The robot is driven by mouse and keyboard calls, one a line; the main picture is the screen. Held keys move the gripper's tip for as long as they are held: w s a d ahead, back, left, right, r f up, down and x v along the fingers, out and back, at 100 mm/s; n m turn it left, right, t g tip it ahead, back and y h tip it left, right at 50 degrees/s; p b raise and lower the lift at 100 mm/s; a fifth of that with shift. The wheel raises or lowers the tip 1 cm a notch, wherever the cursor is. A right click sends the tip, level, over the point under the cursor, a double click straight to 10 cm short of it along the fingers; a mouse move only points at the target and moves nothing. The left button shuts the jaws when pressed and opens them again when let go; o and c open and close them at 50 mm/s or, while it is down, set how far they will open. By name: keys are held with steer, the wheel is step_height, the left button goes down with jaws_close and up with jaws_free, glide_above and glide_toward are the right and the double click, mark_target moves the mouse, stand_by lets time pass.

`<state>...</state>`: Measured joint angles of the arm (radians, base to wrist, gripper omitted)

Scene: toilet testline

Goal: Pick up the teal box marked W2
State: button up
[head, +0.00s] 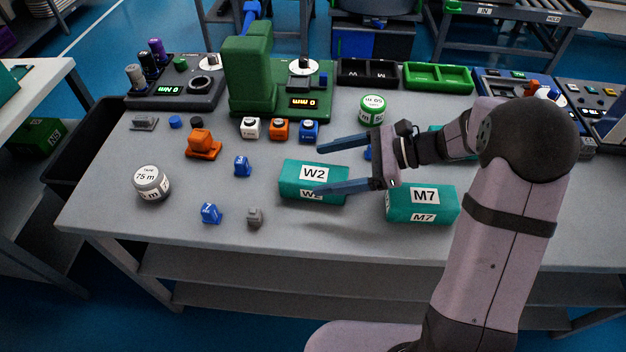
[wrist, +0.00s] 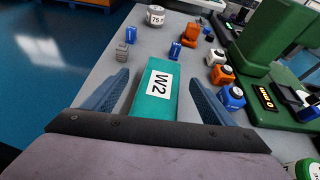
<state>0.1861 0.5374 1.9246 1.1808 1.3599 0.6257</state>
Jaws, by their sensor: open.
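The teal box marked W2 (head: 290,185) lies on the grey table near its front middle, with a white label on top and another on its front side. In the wrist view the W2 box (wrist: 158,103) lies between the two blue fingers, with space visible on both sides. My gripper (head: 331,166) is open and holds nothing. In the head view one finger passes behind the box and the other overlaps its front right end. I cannot tell the exact height of the fingers above the box. A second teal box, marked M7 (head: 421,204), lies to the right.
Small blue, grey and orange parts lie left of W2, with a grey tape roll (head: 151,183) farther left. A green tape roll (head: 371,108) and a green press (head: 250,70) stand behind. The table's front edge (head: 250,244) is close to W2.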

mark_target(314, 177)
steer(key=d, duration=0.1)
steer(key=d+f+m+t, duration=0.1)
steer(key=d, duration=0.1)
steer(key=shift+s+m, duration=0.2)
steer(key=shift+m, duration=0.1)
steer(key=shift+f+p+x, duration=0.15)
steer(key=shift+p+x, duration=0.05)
steer(key=shift+x, duration=1.6)
steer(key=shift+f+p+x, duration=0.2)
steer(key=shift+x, duration=1.65)
steer(key=shift+w+d, duration=0.1)
steer(key=shift+d, duration=0.05)
steer(key=c, duration=1.4)
steer(key=shift+o, duration=0.2)
steer(key=shift+r, duration=0.1)
step_height(314, 177, up, 10)
steer(key=shift+f, duration=0.1)
